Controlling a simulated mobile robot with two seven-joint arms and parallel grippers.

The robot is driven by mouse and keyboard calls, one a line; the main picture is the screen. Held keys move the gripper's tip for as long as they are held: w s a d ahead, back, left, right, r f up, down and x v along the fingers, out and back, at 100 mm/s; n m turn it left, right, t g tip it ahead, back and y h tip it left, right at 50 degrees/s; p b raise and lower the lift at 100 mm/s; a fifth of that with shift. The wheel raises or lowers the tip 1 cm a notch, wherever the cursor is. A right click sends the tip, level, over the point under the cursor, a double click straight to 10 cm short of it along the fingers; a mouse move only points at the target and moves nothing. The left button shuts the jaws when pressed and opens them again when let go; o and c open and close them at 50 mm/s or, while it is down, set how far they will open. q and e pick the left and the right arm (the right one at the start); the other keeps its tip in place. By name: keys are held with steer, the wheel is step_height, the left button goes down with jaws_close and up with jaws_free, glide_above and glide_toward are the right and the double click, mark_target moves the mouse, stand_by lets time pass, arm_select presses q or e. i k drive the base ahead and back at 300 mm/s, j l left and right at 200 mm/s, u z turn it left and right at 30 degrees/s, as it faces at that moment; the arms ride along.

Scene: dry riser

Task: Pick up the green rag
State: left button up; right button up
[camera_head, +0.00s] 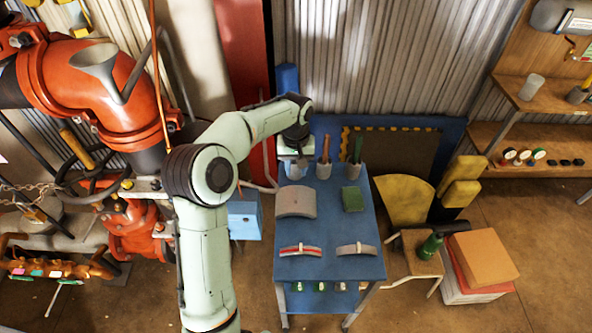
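The green rag (353,199) looks like a small folded green block and lies flat on the blue table (330,222), right of the middle of its top. My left gripper (294,166) points down at the table's back left corner, to the left of and behind the rag, and apart from it. Its fingers are small and partly hidden by its own body, so I cannot tell whether they are open or shut. My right gripper is not in view.
Two grey cups with a brown-handled tool (325,150) and a green-handled tool (357,150) stand behind the rag. A grey curved piece (296,202) lies left of it.

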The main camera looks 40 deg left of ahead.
mark_target(352, 197)
steer(key=k+l, duration=0.35)
steer(key=l, duration=0.15)
steer(key=k+l, duration=0.4)
steer(key=l, duration=0.15)
